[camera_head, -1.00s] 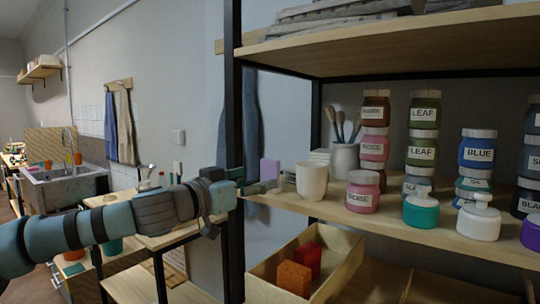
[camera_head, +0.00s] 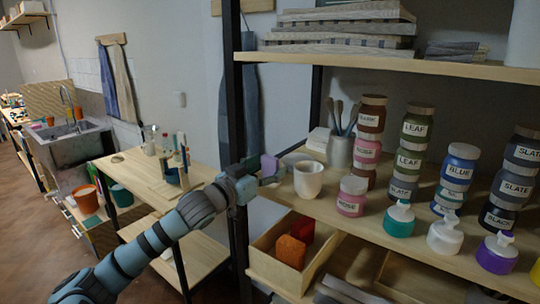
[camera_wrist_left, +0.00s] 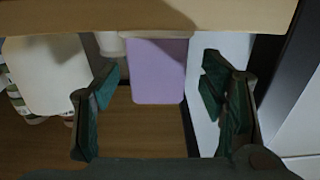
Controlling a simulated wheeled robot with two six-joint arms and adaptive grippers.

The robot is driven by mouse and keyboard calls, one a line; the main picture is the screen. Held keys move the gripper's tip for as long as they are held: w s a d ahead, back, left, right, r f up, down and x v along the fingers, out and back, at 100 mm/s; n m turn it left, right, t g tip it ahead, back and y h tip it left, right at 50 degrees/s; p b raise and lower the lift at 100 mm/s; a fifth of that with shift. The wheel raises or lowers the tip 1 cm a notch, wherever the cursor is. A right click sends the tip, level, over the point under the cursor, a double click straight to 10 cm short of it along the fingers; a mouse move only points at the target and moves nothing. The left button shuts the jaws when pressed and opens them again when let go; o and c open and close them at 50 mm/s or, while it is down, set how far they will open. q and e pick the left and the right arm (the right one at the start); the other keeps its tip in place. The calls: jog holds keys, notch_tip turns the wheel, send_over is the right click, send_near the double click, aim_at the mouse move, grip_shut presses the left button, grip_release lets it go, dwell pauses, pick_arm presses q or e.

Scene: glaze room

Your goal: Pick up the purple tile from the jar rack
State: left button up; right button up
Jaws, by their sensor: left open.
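The purple tile (camera_head: 269,165) stands upright at the left end of the rack's middle shelf (camera_head: 400,236), beside a white cup (camera_head: 308,180). My left gripper (camera_head: 272,179) is at that shelf end, close to the tile, and partly covers its lower part. In the left wrist view the tile (camera_wrist_left: 158,72) shows between the two spread fingers of my left gripper (camera_wrist_left: 165,105), with a gap on each side. The gripper is open and empty. My right gripper is not in view.
A dark post (camera_head: 232,120) rises close beside my left arm. A pot of brushes (camera_head: 340,151), a pink ROSE jar (camera_head: 352,196) and stacked jars stand to the right on the shelf. Below is a wooden bin (camera_head: 270,261) with orange and red blocks.

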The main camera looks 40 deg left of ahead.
pick_arm(q)
jog(key=shift+w+d+f, duration=0.15)
jog(key=shift+w+f, duration=0.05)
jog(key=shift+w, duration=0.6)
jog(key=shift+s, duration=0.15)
jog(key=c, duration=1.3)
